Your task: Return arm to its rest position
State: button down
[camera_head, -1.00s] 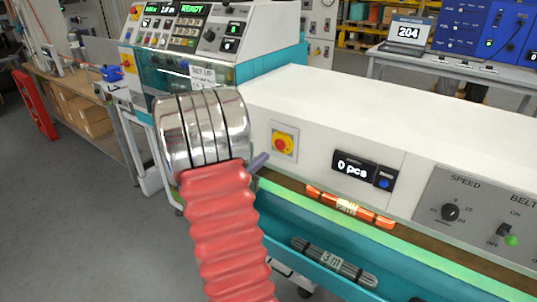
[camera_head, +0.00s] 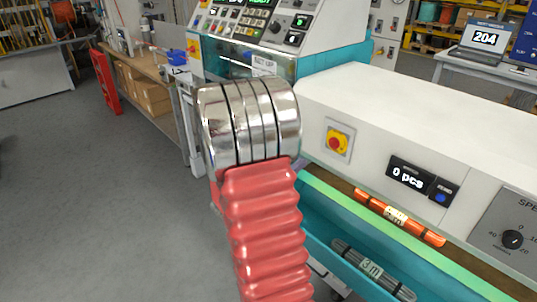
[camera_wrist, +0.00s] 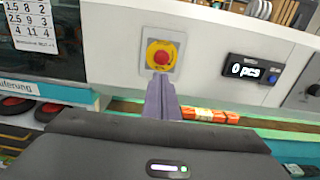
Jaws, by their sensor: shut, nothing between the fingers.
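My gripper (camera_wrist: 162,98) shows in the wrist view as two grey-violet fingers closed together, with nothing between them. In that view the fingertips overlap the lower edge of a red emergency stop button (camera_wrist: 161,57) on a yellow plate; I cannot tell whether they touch it. The stop button (camera_head: 338,143) is clear of the arm there.
The white machine front carries a display (camera_head: 409,174) reading "0 pcs". Below it, an orange cable bundle (camera_head: 400,217) lies on the belt, and a grey bundle labelled "3 m" (camera_head: 371,270) lies in the teal tray. Open grey floor (camera_head: 90,200) lies to the left.

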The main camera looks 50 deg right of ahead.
dwell(0.3)
jog(key=s+a+f+m+g+y, duration=0.3)
jog(key=s+a+f+m+y, duration=0.25)
jog(key=s+m, duration=0.2)
jog(key=s+a+f+m+y, duration=0.1)
jog(key=a+f+m+y, duration=0.1)
jog(key=a+m+y, duration=0.5)
jog(key=w+a+r+m+t+y, duration=0.1)
jog(key=w+a+r+t, duration=0.15)
jog(key=a, duration=0.75)
jog(key=w+a+r+m+t+y, duration=0.1)
jog(key=w+a+m+t+y, duration=0.2)
jog(key=a, duration=0.7)
jog(key=w+a+r+n+t+y, duration=0.1)
jog(key=a+r+n+t, duration=0.1)
jog(key=a+r+t, duration=0.4)
jog(key=a+r, duration=0.3)
jog(key=a, duration=0.4)
jog(key=shift+a+r, duration=0.2)
jog(key=shift+r, duration=0.1)
